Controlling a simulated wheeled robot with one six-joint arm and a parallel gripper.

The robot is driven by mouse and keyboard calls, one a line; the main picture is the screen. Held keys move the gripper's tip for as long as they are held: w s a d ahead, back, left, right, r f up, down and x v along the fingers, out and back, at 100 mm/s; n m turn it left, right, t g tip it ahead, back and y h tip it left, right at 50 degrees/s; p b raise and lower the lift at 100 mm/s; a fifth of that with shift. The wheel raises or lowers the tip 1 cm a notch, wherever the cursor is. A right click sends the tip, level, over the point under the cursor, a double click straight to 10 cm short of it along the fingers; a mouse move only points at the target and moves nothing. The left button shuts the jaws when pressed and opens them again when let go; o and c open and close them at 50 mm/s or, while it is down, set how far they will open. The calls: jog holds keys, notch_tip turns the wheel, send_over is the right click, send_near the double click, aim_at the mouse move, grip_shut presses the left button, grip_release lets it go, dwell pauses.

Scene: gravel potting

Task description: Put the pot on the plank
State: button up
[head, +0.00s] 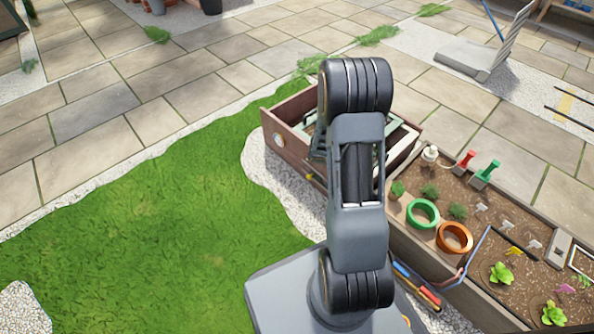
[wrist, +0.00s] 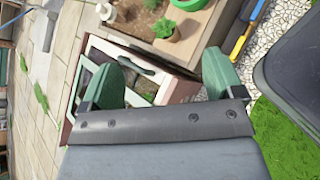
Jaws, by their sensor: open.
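A small terracotta pot with a green plant (head: 397,190) stands at the near left end of the long planter. It also shows in the wrist view (wrist: 166,31), at the top middle. A bare tan wooden surface (wrist: 200,42) lies beside it; I cannot tell whether this is the plank. My gripper (wrist: 163,82) is open, with its two green fingers wide apart and nothing between them. It points over a wooden crate, apart from the pot. In the head view my arm hides most of the gripper.
The wooden crate (head: 291,150) with a pale frame inside stands behind my arm. The planter (head: 445,275) holds green (head: 422,214) and orange (head: 454,238) rings, a white bottle (head: 429,155), red and green tools and small plants. Open grass (head: 150,235) lies left.

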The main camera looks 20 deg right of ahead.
jog(key=s+a+r+m+t+y, duration=0.1)
jog(key=a+r+m+t+y, duration=0.1)
jog(key=a+r, duration=0.3)
jog(key=s+a+r+m+t+y, duration=0.1)
jog(key=a+r+m+t+y, duration=0.2)
jog(key=a, duration=0.9)
jog(key=s+a+r+m+t+y, duration=0.1)
jog(key=a+r+m+t+y, duration=0.1)
jog(key=a+r+y, duration=0.3)
jog(key=a+r+m, duration=0.1)
jog(key=a+r, duration=0.2)
jog(key=a, duration=0.1)
jog(key=shift+r+t+y, duration=0.15)
jog(key=shift+t+y, duration=0.15)
jog(key=shift+y, duration=0.1)
jog(key=shift+a, duration=0.1)
